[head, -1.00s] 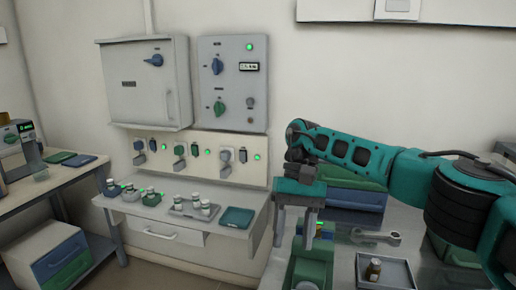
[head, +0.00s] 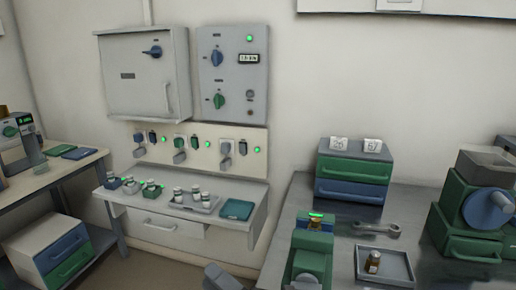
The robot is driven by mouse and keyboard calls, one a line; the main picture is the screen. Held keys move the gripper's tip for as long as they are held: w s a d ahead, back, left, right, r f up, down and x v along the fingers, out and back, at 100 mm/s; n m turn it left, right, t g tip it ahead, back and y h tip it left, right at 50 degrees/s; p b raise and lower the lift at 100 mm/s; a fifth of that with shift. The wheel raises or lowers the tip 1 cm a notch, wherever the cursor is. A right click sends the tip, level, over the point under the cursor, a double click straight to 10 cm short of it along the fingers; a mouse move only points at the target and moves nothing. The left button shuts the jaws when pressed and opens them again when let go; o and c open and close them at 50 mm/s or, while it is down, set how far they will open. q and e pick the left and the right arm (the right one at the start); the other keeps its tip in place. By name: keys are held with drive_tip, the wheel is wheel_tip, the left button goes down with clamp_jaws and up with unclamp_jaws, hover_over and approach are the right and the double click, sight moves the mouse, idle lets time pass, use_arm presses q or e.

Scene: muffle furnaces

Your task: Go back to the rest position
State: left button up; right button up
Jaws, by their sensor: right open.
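My right gripper (head: 222,277) shows only as a grey part at the bottom edge, left of the green machine. Most of it is cut off by the frame. It is open, and I see nothing held in it. It is clear of the bench and of the things on it. My left gripper is not in view.
A wall shelf (head: 248,232) carries several jars.

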drive_tip(key=s+d+f+m+t+h, duration=0.2)
drive_tip(key=d+f+m+t+h, duration=0.1)
drive_tip(key=d+f+m+h, duration=1.05)
drive_tip(key=s+d+f+m+g+h, duration=0.2)
drive_tip(key=s+d+f+m+g, duration=0.2)
drive_tip(key=s+d+m, duration=0.7)
wheel_tip(320, 180, down, 3)
drive_tip(key=s+m, duration=0.1)
drive_tip(key=m, duration=0.2)
drive_tip(key=shift+d+r+g+h, duration=0.2)
drive_tip(key=shift+d+g+h, duration=0.1)
drive_tip(key=shift+d+h, duration=0.1)
drive_tip(key=shift+o, duration=0.4)
drive_tip(key=shift+m, duration=0.25)
